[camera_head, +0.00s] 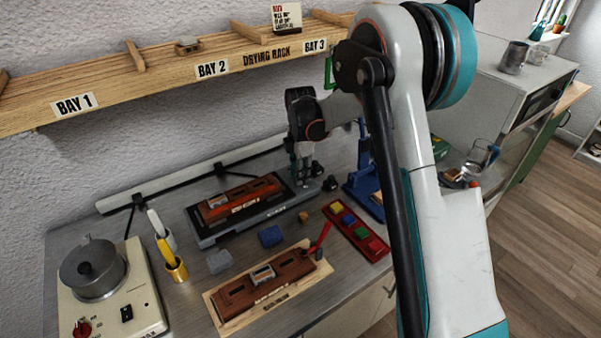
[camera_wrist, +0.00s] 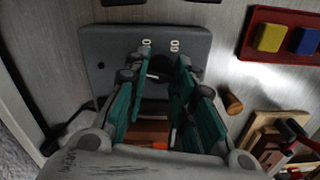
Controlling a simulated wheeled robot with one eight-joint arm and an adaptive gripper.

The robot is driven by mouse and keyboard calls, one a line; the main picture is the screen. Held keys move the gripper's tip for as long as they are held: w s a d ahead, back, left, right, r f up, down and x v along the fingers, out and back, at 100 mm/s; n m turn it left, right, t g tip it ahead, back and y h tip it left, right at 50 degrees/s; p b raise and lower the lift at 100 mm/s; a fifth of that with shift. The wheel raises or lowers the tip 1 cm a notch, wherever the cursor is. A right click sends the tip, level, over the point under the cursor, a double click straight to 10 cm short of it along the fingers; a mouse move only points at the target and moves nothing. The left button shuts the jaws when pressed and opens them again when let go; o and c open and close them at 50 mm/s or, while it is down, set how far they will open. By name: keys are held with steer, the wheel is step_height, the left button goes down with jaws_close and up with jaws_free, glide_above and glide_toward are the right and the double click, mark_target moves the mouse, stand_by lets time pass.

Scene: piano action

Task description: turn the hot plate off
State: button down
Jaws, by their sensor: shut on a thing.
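The cream hot plate (camera_head: 147,306) stands at the left front of the bench, with a lidded grey pot (camera_head: 95,272) on it. A red knob (camera_head: 82,328) sits at its front left and a black switch (camera_head: 127,313) to the right of that. My gripper (camera_head: 303,178) is far from it, low over the right end of a grey fixture (camera_head: 215,236). In the wrist view, my gripper (camera_wrist: 158,72) has its teal fingers on either side of a dark round part (camera_wrist: 160,65) of the fixture. The exact contact is hard to see.
The fixture holds a reddish-brown piano action block (camera_head: 228,205). Another brown block (camera_head: 270,283) lies on a wooden board in front. Cups with tools (camera_head: 178,272) stand beside the hot plate. A wooden rack (camera_head: 150,84) overhangs behind.

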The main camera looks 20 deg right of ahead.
steer(key=shift+n, duration=1.1)
steer(key=c, duration=1.3)
jaws_free()
step_height(320, 180, up, 12)
